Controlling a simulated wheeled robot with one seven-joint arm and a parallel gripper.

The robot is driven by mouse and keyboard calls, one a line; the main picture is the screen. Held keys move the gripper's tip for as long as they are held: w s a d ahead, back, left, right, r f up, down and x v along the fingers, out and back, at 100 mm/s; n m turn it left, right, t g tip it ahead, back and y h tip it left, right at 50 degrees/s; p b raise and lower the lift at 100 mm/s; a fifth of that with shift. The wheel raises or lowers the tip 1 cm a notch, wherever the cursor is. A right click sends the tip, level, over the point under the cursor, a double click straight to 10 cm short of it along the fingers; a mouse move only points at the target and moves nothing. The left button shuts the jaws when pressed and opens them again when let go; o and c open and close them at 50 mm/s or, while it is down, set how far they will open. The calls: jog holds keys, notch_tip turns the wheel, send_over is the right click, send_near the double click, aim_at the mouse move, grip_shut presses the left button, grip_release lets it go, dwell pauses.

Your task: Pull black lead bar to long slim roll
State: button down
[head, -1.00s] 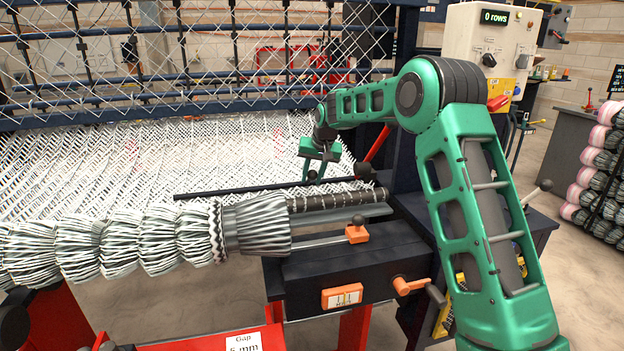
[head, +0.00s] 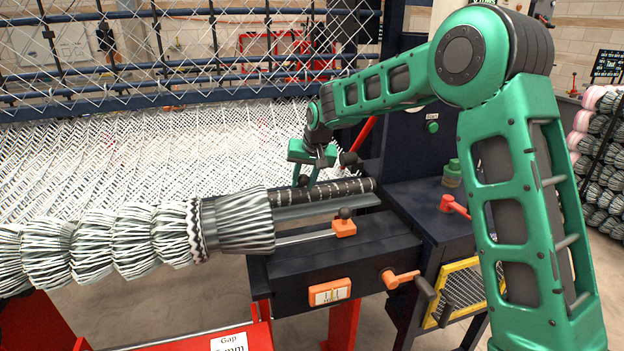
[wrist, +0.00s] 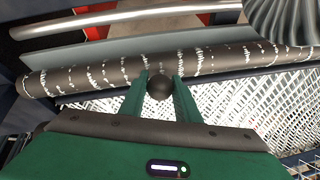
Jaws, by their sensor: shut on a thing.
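The long slim roll (head: 347,188), dark with white marks, lies lengthwise beside the woven mesh; it also crosses the wrist view (wrist: 100,73). My gripper (head: 309,180) is down at the roll's mesh side. In the wrist view my gripper (wrist: 160,95) is shut with a black ball knob (wrist: 160,87) between its fingertips, right against the roll's edge. I take the knob as the end of the black lead bar; in the head view the knob (head: 302,180) shows by the fingers. The bar's long shaft is hidden now. I cannot tell whether the bar touches the roll.
A thick pleated mesh bundle (head: 130,238) covers the roll's left part. An orange slider block (head: 344,227) and orange handle (head: 400,277) sit on the dark machine bed in front. A red lever (head: 363,130) stands behind my gripper. White mesh (head: 130,150) spreads behind.

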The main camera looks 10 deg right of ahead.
jog(key=shift+s+f, duration=0.2)
jog(key=shift+s, duration=0.1)
jog(key=c, duration=1.4)
grip_release()
jog(key=shift+r, duration=0.1)
jog(key=shift+o, duration=0.2)
jog(key=shift+r, duration=0.1)
jog(key=v, duration=1)
jog(key=shift+r, duration=0.25)
jog(key=shift+d, duration=0.25)
